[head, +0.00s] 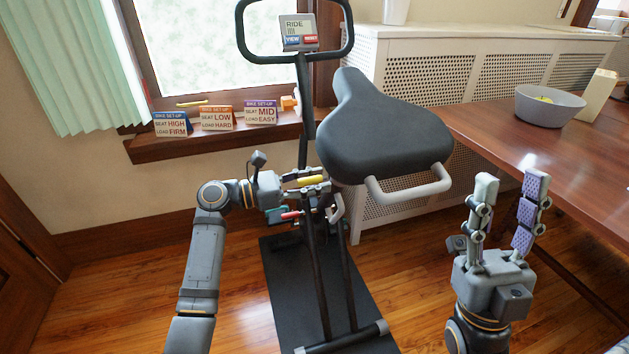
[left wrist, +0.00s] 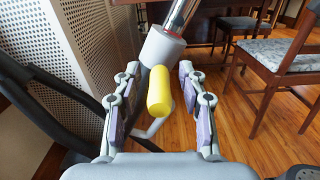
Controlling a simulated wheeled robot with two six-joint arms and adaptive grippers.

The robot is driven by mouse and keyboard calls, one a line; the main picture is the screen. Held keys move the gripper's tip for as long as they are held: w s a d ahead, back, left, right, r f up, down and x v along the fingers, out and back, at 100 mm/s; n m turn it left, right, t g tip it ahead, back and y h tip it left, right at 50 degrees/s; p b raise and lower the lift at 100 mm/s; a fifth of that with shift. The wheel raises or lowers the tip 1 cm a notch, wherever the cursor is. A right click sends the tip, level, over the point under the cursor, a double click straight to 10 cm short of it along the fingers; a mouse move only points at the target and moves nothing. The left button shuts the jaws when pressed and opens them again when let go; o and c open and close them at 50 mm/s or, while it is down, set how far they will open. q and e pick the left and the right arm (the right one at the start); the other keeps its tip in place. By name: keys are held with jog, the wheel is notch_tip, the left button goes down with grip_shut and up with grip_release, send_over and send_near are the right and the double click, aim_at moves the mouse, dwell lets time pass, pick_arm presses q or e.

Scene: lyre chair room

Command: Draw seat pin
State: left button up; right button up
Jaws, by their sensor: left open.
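The seat pin is a yellow knob (left wrist: 159,92) on the bike's grey seat-post collar (left wrist: 163,46), below the silver post (left wrist: 182,14). My left gripper (left wrist: 158,67) is open, with one finger on each side of the knob and visible gaps between. In the head view the yellow knob (head: 312,181) shows between the fingers of my left gripper (head: 326,180), just below and left of the dark bike seat (head: 380,135). The seat hides the upper post. My right gripper (head: 511,180) is open and empty, pointing up at the right, away from the bike.
The bike's handlebar and console (head: 299,32) stand by the window. Three set-up cards (head: 216,118) stand on the sill. A grey bar (head: 408,190) sticks out behind the seat. A wooden table (head: 500,125) with a grey bowl (head: 548,107) is at the right.

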pick_arm(q)
jog(key=v, duration=1.2)
